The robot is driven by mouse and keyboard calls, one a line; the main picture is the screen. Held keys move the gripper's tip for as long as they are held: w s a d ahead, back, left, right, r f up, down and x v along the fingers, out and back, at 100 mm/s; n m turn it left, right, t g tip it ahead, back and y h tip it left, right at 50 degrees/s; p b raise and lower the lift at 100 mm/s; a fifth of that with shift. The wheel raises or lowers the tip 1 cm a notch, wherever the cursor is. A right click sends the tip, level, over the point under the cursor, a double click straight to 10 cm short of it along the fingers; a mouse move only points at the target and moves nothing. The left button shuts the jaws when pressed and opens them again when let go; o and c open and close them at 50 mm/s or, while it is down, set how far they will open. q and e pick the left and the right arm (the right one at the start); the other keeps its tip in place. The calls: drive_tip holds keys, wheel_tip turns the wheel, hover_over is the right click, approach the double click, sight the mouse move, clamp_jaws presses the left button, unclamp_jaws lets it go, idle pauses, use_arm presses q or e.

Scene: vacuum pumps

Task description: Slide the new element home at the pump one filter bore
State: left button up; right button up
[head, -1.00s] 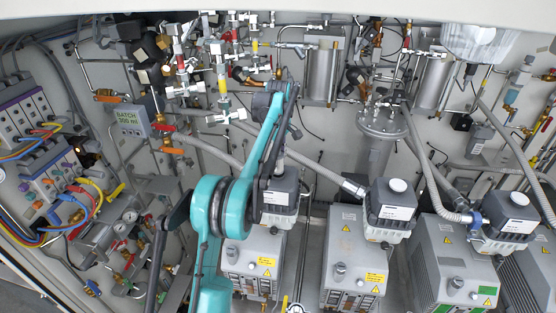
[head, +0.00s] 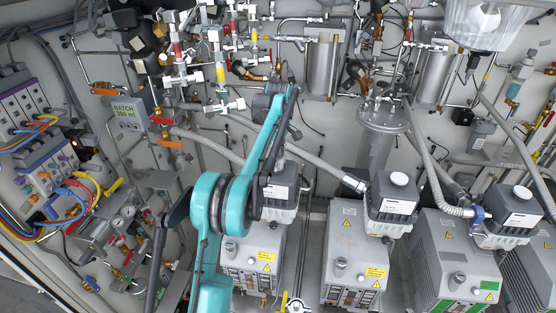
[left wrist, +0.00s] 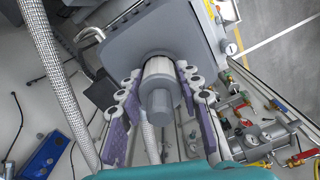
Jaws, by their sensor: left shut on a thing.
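The new element (left wrist: 158,73) is a pale cylinder with a darker grey round end (left wrist: 160,103). In the left wrist view it sits at the mouth of a grey housing (left wrist: 190,35); how deep it reaches into the bore is hidden. My left gripper (left wrist: 161,80) is shut on the element, with a purple-padded finger on each side. In the head view my teal left arm passes in front of pump one (head: 243,262) and its dark grey filter box (head: 282,192); the fingers and element cannot be made out there. My right gripper is not in view.
A braided hose (left wrist: 62,85) runs close on the left of the gripper in the wrist view. Valves and gauges (left wrist: 262,135) lie to the right. Other pumps (head: 355,258) stand to the right in the head view, with pipes and vessels behind.

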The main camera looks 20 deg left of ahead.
sight(278, 148)
use_arm(q)
drive_tip(key=o, duration=1.2)
drive_tip(key=shift+r, duration=0.1)
wheel_tip(278, 148, up, 7)
drive_tip(key=shift+r, duration=0.15)
idle(0.3)
